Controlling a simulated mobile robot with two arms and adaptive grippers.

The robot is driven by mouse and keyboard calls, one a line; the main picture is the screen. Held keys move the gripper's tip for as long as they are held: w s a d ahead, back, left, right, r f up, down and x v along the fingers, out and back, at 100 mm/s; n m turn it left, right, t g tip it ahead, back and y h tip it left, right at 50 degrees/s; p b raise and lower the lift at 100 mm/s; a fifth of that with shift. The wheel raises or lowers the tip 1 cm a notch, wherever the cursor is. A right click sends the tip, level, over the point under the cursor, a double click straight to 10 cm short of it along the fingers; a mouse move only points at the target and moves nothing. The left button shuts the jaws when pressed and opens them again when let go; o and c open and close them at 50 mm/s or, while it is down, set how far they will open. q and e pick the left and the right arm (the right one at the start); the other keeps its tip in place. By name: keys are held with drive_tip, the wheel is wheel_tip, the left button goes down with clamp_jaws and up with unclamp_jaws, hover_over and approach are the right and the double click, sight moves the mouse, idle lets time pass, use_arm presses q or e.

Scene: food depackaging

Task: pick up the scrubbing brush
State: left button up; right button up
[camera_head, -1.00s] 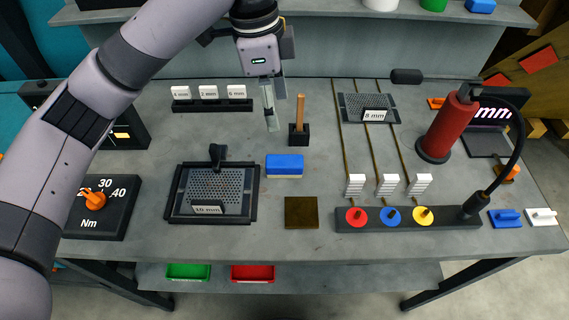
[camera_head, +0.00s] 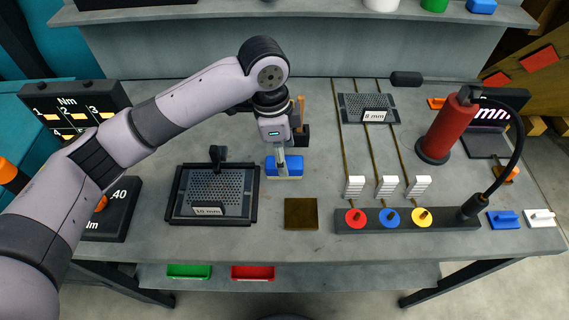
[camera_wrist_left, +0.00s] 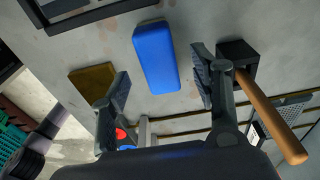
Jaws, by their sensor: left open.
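The scrubbing brush appears to be the blue block with a pale underside (camera_head: 285,171), lying on the workbench near its middle. It also shows in the left wrist view as a blue block (camera_wrist_left: 156,58). My left gripper (camera_head: 281,159) is over the brush, pointing down, and hides part of it. In the left wrist view my left gripper (camera_wrist_left: 161,84) is open and empty, with one finger to each side of the brush and visible gaps between. My right gripper is not in view.
A black holder with an upright wooden handle (camera_head: 301,105) stands close behind the brush. A sieve tray (camera_head: 182,215) is to its left and a brown plate (camera_head: 301,213) in front. A rail with coloured discs (camera_head: 450,215) and a red cylinder (camera_head: 447,131) are to the right.

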use_arm(q)
drive_tip(key=f+p, duration=0.1)
drive_tip(key=f, duration=0.3)
drive_tip(key=shift+d+f, duration=0.2)
drive_tip(key=shift+c, duration=0.2)
drive_tip(key=shift+r, duration=0.1)
drive_tip(key=c, duration=1.2)
